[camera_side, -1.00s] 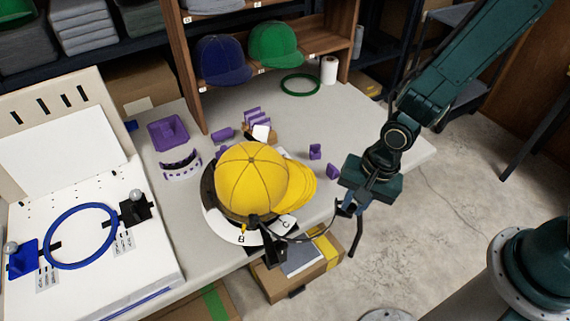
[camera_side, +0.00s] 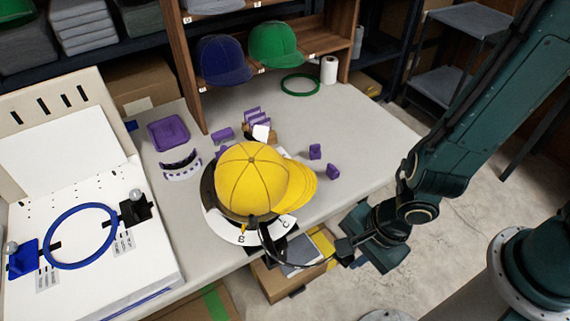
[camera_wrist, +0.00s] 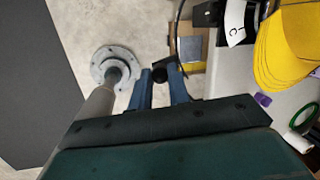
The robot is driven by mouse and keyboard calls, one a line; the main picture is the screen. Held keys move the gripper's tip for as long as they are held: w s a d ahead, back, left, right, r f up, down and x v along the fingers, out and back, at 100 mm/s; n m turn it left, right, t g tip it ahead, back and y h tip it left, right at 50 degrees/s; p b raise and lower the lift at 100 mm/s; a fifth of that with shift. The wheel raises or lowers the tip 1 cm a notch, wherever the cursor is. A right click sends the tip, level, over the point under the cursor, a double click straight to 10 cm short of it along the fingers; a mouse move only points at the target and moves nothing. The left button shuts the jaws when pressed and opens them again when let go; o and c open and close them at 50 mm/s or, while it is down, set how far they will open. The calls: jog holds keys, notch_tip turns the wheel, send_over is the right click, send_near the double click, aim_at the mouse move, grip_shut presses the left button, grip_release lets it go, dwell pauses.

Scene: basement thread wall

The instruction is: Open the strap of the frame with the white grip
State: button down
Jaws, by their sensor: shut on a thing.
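A yellow cap (camera_side: 252,178) sits on a round frame whose white band (camera_side: 228,230) carries letters, near the table's front edge. The cap also shows at the right of the wrist view (camera_wrist: 288,45). A thin dark strap (camera_side: 273,258) curves from the frame's front, out past the table edge to my gripper (camera_side: 346,248). In the wrist view, the blue fingers of my gripper (camera_wrist: 161,75) are shut on the strap's dark end (camera_wrist: 166,72). I cannot make out a white grip; the fingers partly hide the held end.
A blue hoop (camera_side: 48,250) is mounted on the white stand at left. Several purple pieces, including a square one (camera_side: 168,133), lie behind the cap. Open boxes (camera_side: 280,283) stand below the table edge.

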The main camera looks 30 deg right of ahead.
jog(key=shift+s+a+m, duration=0.3)
jog(key=shift+s+a, duration=0.05)
jog(key=shift+a, duration=0.2)
jog(key=c, duration=1.3)
grip_release()
jog(key=shift+r, duration=0.1)
jog(key=v, duration=1.3)
jog(key=shift+s+r, duration=0.15)
jog(key=shift+r, duration=0.05)
jog(key=shift+d+r, duration=0.1)
jog(key=shift+d, duration=0.05)
